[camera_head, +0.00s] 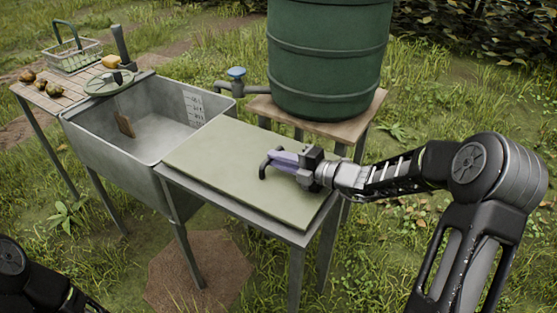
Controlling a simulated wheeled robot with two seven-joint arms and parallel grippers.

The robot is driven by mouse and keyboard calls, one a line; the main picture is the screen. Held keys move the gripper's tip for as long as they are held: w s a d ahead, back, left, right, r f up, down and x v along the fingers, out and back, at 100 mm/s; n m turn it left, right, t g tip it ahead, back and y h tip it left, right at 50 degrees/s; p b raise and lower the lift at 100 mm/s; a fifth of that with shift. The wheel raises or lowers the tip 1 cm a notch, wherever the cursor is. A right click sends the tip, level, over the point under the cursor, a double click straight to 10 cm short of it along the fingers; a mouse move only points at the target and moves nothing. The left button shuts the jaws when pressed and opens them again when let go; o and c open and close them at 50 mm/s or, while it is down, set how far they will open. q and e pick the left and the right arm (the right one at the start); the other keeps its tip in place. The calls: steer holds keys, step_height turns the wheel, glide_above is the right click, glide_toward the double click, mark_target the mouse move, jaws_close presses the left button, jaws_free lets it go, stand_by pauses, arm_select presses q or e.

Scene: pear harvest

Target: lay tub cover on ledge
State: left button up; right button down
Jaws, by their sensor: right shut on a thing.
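The tub cover (215,155) is a flat, pale green board. It lies flat, or very nearly so, over the grey metal ledge (235,205) to the right of the open tub (85,130). The ledge's front edge shows below it. My right gripper (268,166) reaches in from the right, low over the middle of the cover, and is shut on it. The exact part gripped is hidden by the fingers. My left gripper is out of view; only part of my left arm shows at the lower left.
A green barrel (327,60) with a blue-handled tap (236,78) stands on a wooden stand (377,108) behind the ledge. A slatted shelf (55,100) left of the tub bears several pears and a wire basket (75,60). A round green item (100,87) sits at the tub's left rim.

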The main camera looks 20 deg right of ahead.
steer(key=shift+f, duration=0.35)
stand_by(0.6)
steer(key=c, duration=1.3)
jaws_free()
steer(key=shift+c, duration=0.2)
steer(key=shift+f, duration=0.1)
steer(key=shift+f, duration=0.1)
steer(key=shift+s+d, duration=0.1)
steer(key=v, duration=0.7)
steer(key=shift+s+d, duration=0.2)
